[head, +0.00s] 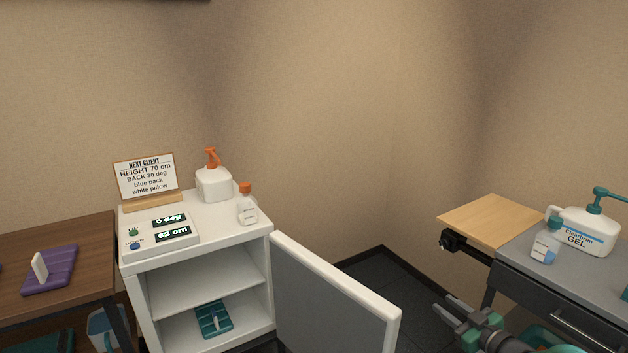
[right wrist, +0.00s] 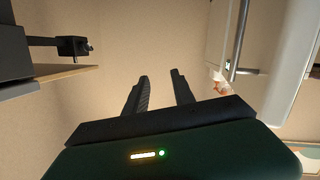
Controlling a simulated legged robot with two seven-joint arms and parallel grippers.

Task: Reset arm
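My right gripper (head: 447,310) shows at the lower right of the head view, in front of the grey table. In the right wrist view its two dark fingers (right wrist: 160,92) stand apart with nothing between them, and only plain wall lies beyond. My left gripper is in neither view.
A white cabinet (head: 133,282) has its door (head: 335,300) swung open toward me. On its top are a sign (head: 146,177), a display panel (head: 160,232) and bottles. A grey table (head: 520,249) with a gel jug (head: 580,232) stands at right. Dark floor (head: 385,280) lies between.

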